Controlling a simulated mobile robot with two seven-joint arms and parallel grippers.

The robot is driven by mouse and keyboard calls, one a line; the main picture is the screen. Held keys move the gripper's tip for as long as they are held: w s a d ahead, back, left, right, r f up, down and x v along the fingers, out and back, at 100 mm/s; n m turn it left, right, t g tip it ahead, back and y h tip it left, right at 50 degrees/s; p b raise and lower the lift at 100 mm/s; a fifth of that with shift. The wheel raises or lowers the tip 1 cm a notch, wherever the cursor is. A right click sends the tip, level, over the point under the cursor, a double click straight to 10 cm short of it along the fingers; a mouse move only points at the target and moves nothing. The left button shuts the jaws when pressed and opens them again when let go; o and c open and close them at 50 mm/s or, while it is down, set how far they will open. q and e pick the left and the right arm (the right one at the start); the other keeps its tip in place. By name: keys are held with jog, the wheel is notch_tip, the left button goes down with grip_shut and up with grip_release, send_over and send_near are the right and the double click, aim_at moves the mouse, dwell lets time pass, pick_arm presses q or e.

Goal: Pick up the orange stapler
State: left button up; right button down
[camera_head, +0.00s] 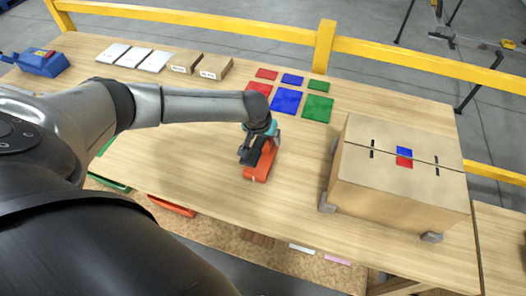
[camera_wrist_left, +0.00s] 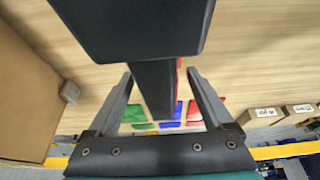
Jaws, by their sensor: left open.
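The orange stapler (camera_head: 260,170) stands on the wooden table in the middle of the head view, with a black upper part. My left gripper (camera_head: 256,148) is at its far end, coming down over it. In the left wrist view my left gripper (camera_wrist_left: 160,85) has its two fingers apart. A dark bar, which looks like the stapler's black upper part (camera_wrist_left: 154,88), lies between them with gaps on both sides. Whether any finger touches it is hard to tell. My right gripper is not in view.
A cardboard box (camera_head: 395,190) with grey corner feet stands to the right. Red, blue and green squares (camera_head: 287,101) lie behind the stapler. Small brown boxes (camera_head: 214,67), white packs (camera_head: 132,56) and a blue tool (camera_head: 42,62) are at the back left. A yellow rail (camera_head: 420,61) runs behind.

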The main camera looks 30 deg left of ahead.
pick_arm(q)
jog(key=shift+f, duration=0.1)
grip_shut()
dwell(0.7)
dwell(0.6)
jog(key=shift+w, duration=0.15)
